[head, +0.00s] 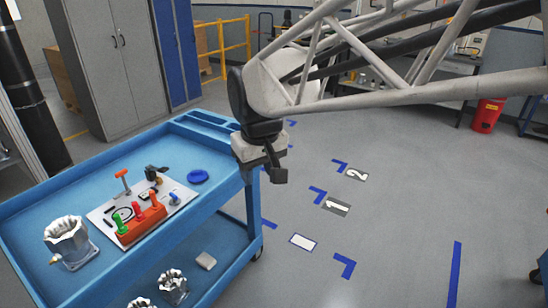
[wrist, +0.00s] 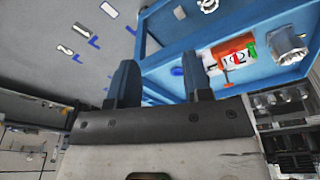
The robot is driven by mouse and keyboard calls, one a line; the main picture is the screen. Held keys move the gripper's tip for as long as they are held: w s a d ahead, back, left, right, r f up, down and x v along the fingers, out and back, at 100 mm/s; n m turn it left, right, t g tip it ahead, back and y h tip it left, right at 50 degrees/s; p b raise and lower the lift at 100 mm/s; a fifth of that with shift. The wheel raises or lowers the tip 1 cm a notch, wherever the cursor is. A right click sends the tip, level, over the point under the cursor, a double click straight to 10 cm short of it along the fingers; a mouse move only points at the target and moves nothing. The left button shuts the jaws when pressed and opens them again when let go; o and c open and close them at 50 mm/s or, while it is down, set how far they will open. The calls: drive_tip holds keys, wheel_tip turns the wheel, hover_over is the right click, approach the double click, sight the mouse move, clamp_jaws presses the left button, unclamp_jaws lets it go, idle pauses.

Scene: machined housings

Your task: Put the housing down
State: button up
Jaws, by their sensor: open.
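A silver machined housing (head: 68,243) with a toothed round top stands upright on the left front part of the blue cart's top tray (head: 120,160). It also shows at the right of the wrist view (wrist: 288,45). Another housing (head: 173,288) sits on the cart's lower shelf, and part of a further one (head: 141,303) is cut off by the bottom edge of the head view. My gripper (head: 272,172) is open and empty, in the air near the cart's right edge, well apart from the housings. In the wrist view its two fingers (wrist: 160,78) stand apart with nothing between them.
A small grey block (head: 206,261) is on the lower shelf. Blue marks and number plates (head: 337,207) lie on open floor at right.

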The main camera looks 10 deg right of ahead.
drive_tip(key=s+d+f+m, duration=0.4)
drive_tip(key=s+d, duration=0.6)
drive_tip(key=s, duration=0.5)
drive_tip(key=shift+s+d+f+t+h, duration=0.2)
drive_tip(key=shift+s+t+h, duration=0.05)
drive_tip(key=shift+t+h, duration=0.05)
idle(0.4)
